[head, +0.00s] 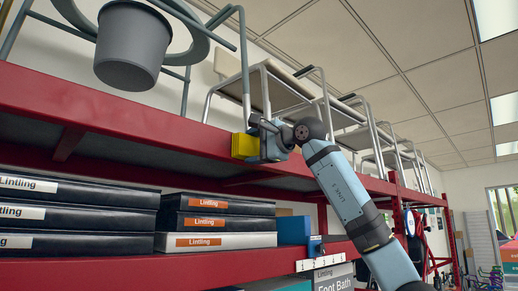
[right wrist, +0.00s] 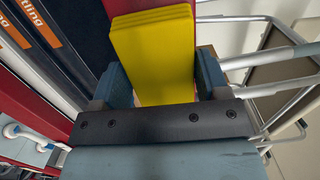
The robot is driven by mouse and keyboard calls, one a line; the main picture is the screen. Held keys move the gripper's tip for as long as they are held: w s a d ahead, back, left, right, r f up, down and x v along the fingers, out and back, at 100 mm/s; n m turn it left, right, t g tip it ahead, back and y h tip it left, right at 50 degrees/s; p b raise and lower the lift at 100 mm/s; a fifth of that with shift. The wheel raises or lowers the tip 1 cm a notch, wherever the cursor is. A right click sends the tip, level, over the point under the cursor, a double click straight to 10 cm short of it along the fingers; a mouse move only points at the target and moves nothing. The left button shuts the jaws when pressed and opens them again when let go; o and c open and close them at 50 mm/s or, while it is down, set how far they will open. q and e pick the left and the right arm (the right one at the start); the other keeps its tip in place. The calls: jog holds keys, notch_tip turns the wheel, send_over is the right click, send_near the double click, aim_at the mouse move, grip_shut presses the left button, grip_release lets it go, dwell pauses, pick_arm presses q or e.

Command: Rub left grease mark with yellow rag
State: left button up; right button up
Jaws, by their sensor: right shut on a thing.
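My right gripper (head: 262,145) is shut on the yellow rag (head: 243,146), a folded, block-like yellow piece. It is at the red upper shelf beam (head: 130,122) in the head view; I cannot tell whether the rag touches the beam. In the right wrist view the rag (right wrist: 155,55) sits between the two fingers of the gripper (right wrist: 160,80), with the red beam behind it. I cannot make out a grease mark in either view; the rag or gripper may hide it. My left gripper is not in view.
Black and grey Lintling boxes (head: 205,221) lie stacked on the shelf below. A blue box (head: 293,230) and a Foot Bath box (head: 332,282) are near my right arm. Metal-framed items (head: 275,90) and a grey bucket (head: 133,45) stand on the upper shelf.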

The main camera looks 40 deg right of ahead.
jog(key=shift+s+a, duration=0.2)
jog(key=shift+a, duration=2.05)
jog(key=shift+s+a, duration=0.15)
jog(key=shift+a, duration=2.05)
jog(key=shift+d, duration=0.1)
jog(key=shift+s, duration=0.15)
jog(key=shift+s+d+f+b, duration=0.1)
jog(key=shift+s+b, duration=0.25)
jog(key=shift+s, duration=0.3)
send_near(218, 142)
jog(key=shift+w+a+b, duration=0.3)
jog(key=shift+a+b, duration=0.05)
jog(key=shift+b, duration=0.1)
